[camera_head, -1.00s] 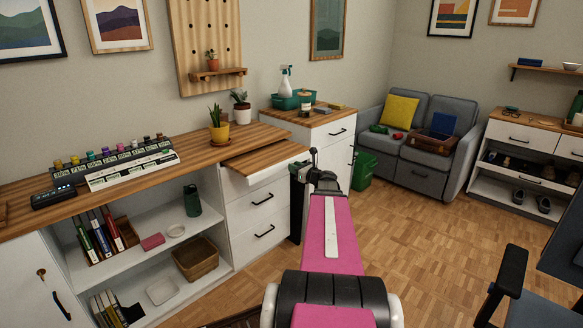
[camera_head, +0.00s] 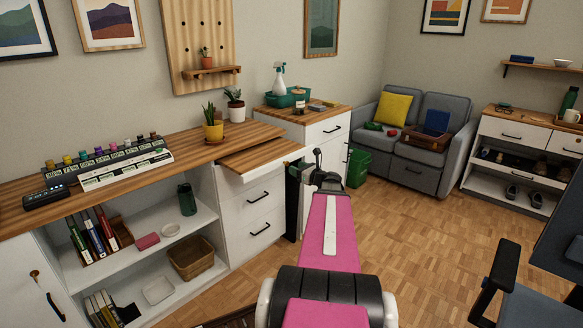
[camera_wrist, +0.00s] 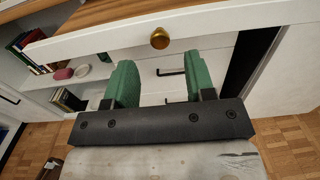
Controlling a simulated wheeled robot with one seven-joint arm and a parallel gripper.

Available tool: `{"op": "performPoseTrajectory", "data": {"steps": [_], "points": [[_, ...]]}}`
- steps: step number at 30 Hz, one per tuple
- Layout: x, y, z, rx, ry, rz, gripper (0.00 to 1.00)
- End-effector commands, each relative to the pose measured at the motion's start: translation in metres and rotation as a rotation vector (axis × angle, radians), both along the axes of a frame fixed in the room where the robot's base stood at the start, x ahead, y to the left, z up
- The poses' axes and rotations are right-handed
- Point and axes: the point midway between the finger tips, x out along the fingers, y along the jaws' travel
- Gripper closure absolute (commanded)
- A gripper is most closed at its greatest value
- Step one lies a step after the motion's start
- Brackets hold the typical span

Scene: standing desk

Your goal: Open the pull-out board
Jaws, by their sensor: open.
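The pull-out board (camera_head: 262,156) has a wooden top and a white front. In the head view it juts out from under the desk top, above a white drawer unit. In the wrist view its white front edge (camera_wrist: 230,22) crosses the top, with a round brass knob (camera_wrist: 160,38) on it. My gripper (camera_wrist: 158,70) is open, its two green fingers apart and empty. The knob appears just beyond the fingertips, between them in the picture; I see no contact. In the head view my gripper (camera_head: 302,170) is by the board's right end, partly hidden by my arm.
Drawers with black handles (camera_head: 260,229) are below the board. A cabinet (camera_head: 325,128) stands to the right. The wooden floor at right is mostly open, with a chair (camera_head: 500,285).

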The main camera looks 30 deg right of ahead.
Motion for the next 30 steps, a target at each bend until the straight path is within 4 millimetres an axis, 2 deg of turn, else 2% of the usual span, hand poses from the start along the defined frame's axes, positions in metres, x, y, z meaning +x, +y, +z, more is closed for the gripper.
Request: {"op": "performPoseTrajectory", "data": {"steps": [1, 6, 12, 30], "points": [[-0.013, -0.003, 0.000, 0.000, 0.001, -0.003, 0.50], [-0.038, -0.013, 0.000, 0.000, 0.000, -0.002, 0.50], [-0.055, -0.020, 0.000, 0.000, 0.000, -0.001, 0.50], [-0.057, -0.021, 0.000, 0.000, 0.000, 0.001, 0.50]]}}
